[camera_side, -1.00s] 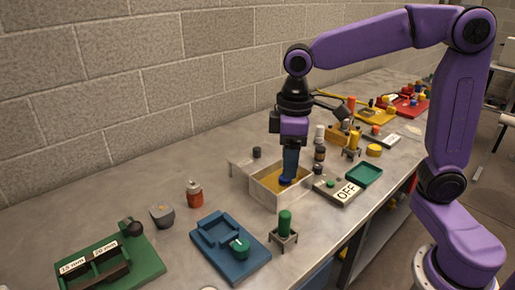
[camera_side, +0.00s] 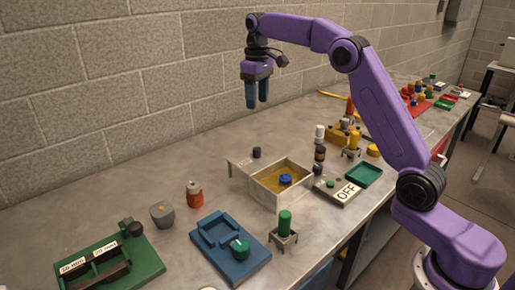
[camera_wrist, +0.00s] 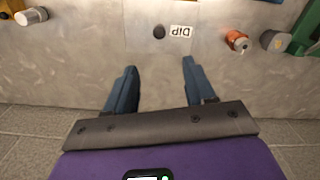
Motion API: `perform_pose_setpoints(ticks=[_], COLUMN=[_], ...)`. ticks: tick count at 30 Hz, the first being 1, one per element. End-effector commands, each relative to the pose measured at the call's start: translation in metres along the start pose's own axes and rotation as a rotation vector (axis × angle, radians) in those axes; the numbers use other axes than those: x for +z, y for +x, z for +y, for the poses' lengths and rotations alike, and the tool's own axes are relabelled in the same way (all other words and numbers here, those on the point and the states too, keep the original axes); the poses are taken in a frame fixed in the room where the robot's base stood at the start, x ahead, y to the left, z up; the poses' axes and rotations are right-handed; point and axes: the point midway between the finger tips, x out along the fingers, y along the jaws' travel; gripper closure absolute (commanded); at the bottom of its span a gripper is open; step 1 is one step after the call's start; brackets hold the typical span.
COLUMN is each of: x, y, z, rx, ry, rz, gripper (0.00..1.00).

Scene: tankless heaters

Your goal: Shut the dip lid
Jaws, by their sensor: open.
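The dip lid (camera_side: 240,164) is a flat grey plate with a black knob (camera_side: 257,152), beside the left wall of an open-topped box (camera_side: 267,196). The box holds a yellowish-brown layer with a blue round piece (camera_side: 285,179) in it. The lid is off the box opening, so the inside shows. In the wrist view the black knob (camera_wrist: 160,32) stands beside a "DIP" label (camera_wrist: 180,31). My gripper (camera_side: 257,105) is open and empty, raised well above the bench, behind and left of the box. Its blue fingers (camera_wrist: 160,68) are spread in the wrist view.
An orange-red bottle (camera_side: 194,194) and a grey pot (camera_side: 162,214) stand left of the box. A blue tray (camera_side: 230,252) and a green knob on a stand (camera_side: 285,223) are in front. An "OFF" panel (camera_side: 337,192) and dark bottle (camera_side: 319,158) are close on the right. A block wall (camera_side: 120,110) runs behind.

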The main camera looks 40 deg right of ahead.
Motion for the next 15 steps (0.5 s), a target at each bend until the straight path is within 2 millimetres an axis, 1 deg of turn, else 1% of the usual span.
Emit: perform_pose_setpoints(ticks=[4, 8, 11, 15], x=[0.000, 0.000, 0.001, 0.001], y=[0.006, 0.020, 0.035, 0.062], z=[0.003, 0.002, 0.002, 0.002], rx=[0.000, -0.001, -0.001, -0.001], ry=[0.005, 0.003, 0.005, 0.004], rz=[-0.002, -0.004, -0.006, -0.005], gripper=[0.46, 0.46, 0.46, 0.46])
